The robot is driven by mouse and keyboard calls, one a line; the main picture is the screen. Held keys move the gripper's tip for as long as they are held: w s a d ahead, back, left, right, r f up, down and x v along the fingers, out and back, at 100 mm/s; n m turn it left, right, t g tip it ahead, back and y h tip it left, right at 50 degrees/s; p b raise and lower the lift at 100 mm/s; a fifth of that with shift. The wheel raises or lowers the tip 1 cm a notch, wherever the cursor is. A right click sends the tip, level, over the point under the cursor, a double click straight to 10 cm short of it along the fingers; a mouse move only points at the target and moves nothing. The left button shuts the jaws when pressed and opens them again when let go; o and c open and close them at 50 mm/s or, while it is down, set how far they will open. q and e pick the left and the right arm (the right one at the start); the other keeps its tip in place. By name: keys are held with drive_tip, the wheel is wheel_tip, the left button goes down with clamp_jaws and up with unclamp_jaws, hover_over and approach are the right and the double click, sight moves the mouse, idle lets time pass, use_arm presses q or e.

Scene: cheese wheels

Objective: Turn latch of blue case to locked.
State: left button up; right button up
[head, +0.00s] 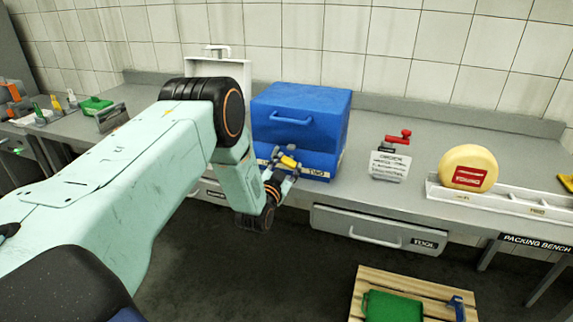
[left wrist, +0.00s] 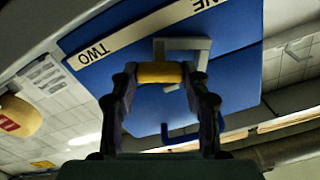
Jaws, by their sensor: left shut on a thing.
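The blue case (head: 300,110) stands on the grey bench against the tiled wall, with a handle on its upper front. Its lower front has a pale label strip reading ONE and TWO, which also shows in the left wrist view (left wrist: 130,38). My left gripper (head: 285,164) is at the lower front of the case, shut on the yellow latch handle (left wrist: 160,73). The yellow handle lies crosswise between the two fingers in the left wrist view. A grey bracket (left wrist: 203,43) shows just behind it on the case. The gripper partly hides the latch and label in the head view. My right gripper is not in view.
Right of the case are a small sign block with a red-handled part (head: 390,165) and a cheese wheel (head: 468,168) on a white tray (head: 520,204). A grey drawer (head: 375,229) is below the bench. A pallet with a green item (head: 392,306) lies on the floor.

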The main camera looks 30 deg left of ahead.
use_arm(q)
drive_tip(key=m+p, duration=0.1)
drive_tip(key=m, duration=0.5)
drive_tip(key=shift+r+m, duration=0.15)
drive_tip(key=shift+m, duration=0.15)
drive_tip(key=m+p, duration=0.1)
drive_tip(key=m, duration=0.2)
drive_tip(key=shift+d, duration=0.1)
drive_tip(key=shift+m+p, duration=0.35)
drive_tip(key=shift+m, duration=1.45)
drive_tip(key=shift+f+m, duration=0.2)
drive_tip(key=shift+m, duration=0.1)
drive_tip(key=o, duration=1.2)
drive_tip(key=shift+c, duration=0.2)
drive_tip(key=shift+s+f, duration=0.1)
drive_tip(key=shift+s, duration=0.2)
drive_tip(key=v, duration=1.1)
drive_tip(key=shift+s+d, duration=0.2)
